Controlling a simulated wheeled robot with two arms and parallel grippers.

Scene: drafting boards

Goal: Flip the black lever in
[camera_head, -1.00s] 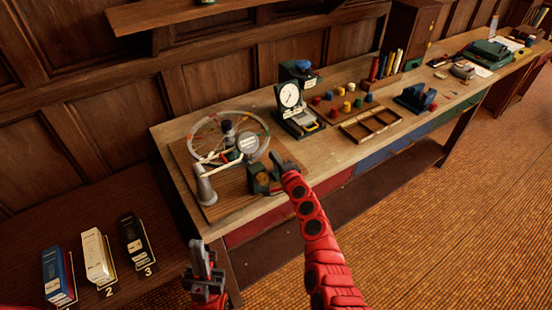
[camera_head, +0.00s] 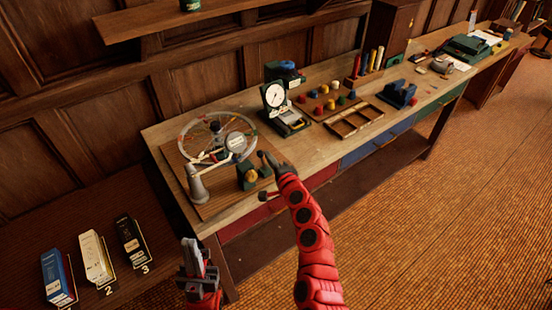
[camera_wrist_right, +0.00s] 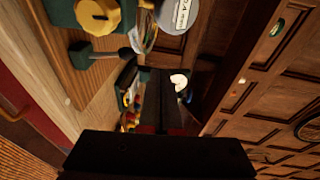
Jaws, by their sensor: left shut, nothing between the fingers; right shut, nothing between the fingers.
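A small green device (camera_head: 246,180) with a yellow knob (camera_head: 251,176) sits at the near edge of the wooden board on the bench. In the right wrist view, a dark lever (camera_wrist_right: 104,54) with a rounded end sticks out beside the yellow knob (camera_wrist_right: 98,15). In the head view, my right gripper partly covers that area, so the lever's exact tilt is hard to tell. My right gripper (camera_head: 274,161) is shut and empty, just right of the green device. My left gripper (camera_head: 193,256) is shut and empty, low in front of the bench's left end.
A coloured wheel (camera_head: 218,135) and a grey post with an arm (camera_head: 197,184) stand on the board behind the device. A dial gauge (camera_head: 275,97) and a divided wooden tray (camera_head: 355,120) are further right. Three boxes (camera_head: 96,258) stand at lower left.

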